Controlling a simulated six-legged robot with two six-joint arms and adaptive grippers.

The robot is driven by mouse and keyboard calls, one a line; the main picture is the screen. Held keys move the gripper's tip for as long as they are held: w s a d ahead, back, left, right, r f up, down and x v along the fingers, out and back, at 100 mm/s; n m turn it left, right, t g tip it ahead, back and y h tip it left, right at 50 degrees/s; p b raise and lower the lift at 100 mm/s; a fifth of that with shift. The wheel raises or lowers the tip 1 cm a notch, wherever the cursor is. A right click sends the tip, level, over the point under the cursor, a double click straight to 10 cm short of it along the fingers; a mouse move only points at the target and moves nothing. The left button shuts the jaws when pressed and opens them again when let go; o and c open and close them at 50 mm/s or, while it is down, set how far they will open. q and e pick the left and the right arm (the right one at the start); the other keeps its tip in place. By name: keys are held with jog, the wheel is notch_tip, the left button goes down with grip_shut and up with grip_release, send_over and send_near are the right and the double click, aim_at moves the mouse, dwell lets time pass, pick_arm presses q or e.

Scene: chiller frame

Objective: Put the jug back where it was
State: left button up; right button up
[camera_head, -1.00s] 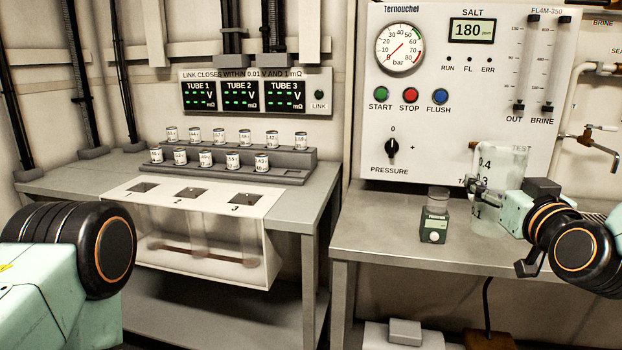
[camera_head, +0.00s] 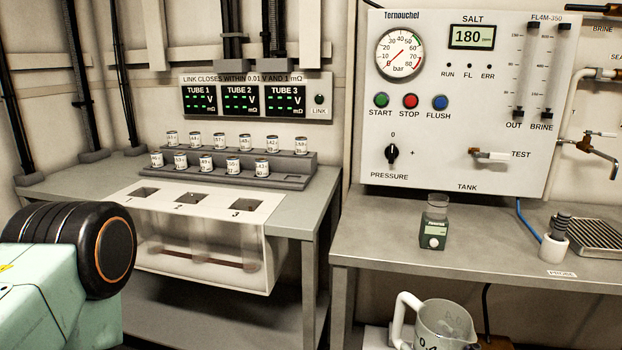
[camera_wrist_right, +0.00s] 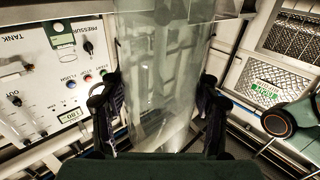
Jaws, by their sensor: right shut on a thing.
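The jug (camera_head: 446,322) is a clear measuring jug with a white handle on its left. In the head view it shows at the bottom edge, in front of the right bench and below its top, with its lower part cut off. In the right wrist view the clear wall of the jug (camera_wrist_right: 160,50) stands between the two dark fingers of my right gripper (camera_wrist_right: 157,95), which is shut on it. The right gripper cannot be made out in the head view. My left gripper is out of view; only part of my left arm shows.
The right bench (camera_head: 380,235) carries a small green meter (camera_head: 434,230), a probe holder (camera_head: 554,243) and a metal grating (camera_head: 590,236). Its middle top is clear. The panel's TEST tap (camera_head: 490,154) sticks out above. The left bench holds several small cans and a clear tank (camera_head: 200,245).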

jog(key=shift+s+f, duration=0.45)
jog(key=shift+f, duration=0.25)
jog(key=shift+s+f, duration=0.4)
jog(key=shift+f, duration=0.3)
